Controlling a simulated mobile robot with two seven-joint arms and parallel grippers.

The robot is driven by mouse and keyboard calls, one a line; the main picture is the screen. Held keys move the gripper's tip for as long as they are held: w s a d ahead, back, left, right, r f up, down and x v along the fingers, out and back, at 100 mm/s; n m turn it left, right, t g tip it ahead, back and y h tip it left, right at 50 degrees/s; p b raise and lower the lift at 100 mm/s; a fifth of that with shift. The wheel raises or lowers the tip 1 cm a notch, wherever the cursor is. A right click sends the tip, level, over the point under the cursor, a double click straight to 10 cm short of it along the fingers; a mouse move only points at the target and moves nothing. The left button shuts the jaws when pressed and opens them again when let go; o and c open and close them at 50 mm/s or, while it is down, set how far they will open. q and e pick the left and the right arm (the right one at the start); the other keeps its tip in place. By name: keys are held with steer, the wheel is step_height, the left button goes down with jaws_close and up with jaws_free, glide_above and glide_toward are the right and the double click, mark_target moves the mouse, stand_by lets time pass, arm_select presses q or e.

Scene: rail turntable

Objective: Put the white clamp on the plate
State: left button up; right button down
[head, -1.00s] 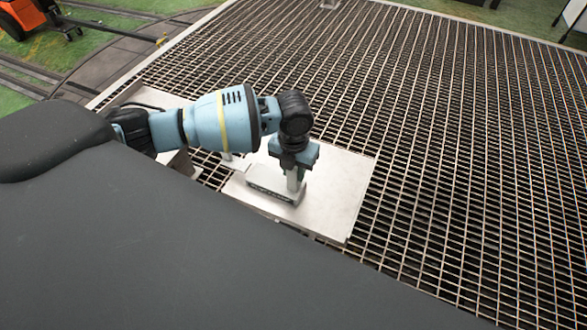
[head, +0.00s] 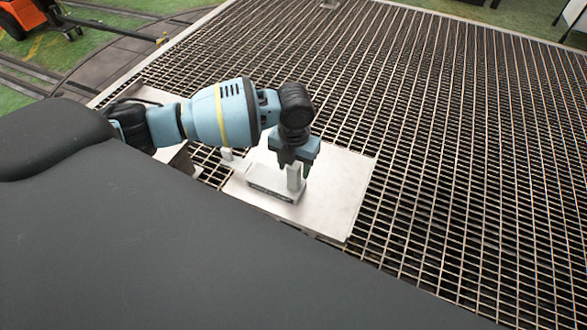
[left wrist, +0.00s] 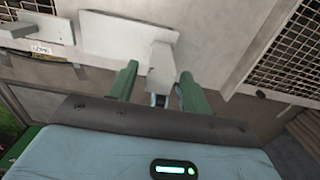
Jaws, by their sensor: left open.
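The white clamp (head: 270,193) lies on the pale flat plate (head: 340,190), its long low base resting there and its post standing up. A dark strip runs along the base's near side. My left gripper (head: 297,165) points down just above the post, fingers open. In the left wrist view the green fingertips of the left gripper (left wrist: 159,84) stand on either side of the clamp's post (left wrist: 160,66), with gaps visible. The clamp's long base extends beyond them over the plate (left wrist: 215,25). My right gripper is not in view.
A second small white piece (head: 228,156) stands left of the clamp, partly behind my arm. Metal grating (head: 450,150) surrounds the plate and is clear to the right. An orange vehicle (head: 22,17) is far left.

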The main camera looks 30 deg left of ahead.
arm_select(q)
step_height(320, 180, up, 10)
steer(key=shift+r, duration=0.15)
stand_by(0.4)
steer(key=s+d+f+n+t+h, duration=0.2)
steer(key=s+d+f+n+h, duration=0.15)
steer(key=d+f+n, duration=0.45)
steer(key=s+d+f+n+t+h, duration=0.25)
steer(key=s+d+f+n, duration=0.35)
steer(key=f, duration=0.3)
steer(key=s+a+f+n+t+y, duration=0.2)
steer(key=s+a+f+n, duration=0.2)
steer(key=s+n, duration=0.5)
steer(key=s+a+f+n+t+y, duration=0.2)
steer(key=s+a+f+n, duration=0.2)
steer(key=s+a+n, duration=0.3)
steer(key=s+n, duration=0.2)
steer(key=n, duration=0.1)
steer(key=shift+a+f, duration=0.4)
steer(key=shift+s+a+t, duration=0.1)
steer(key=shift+s+t, duration=0.05)
steer(key=shift+t, duration=0.1)
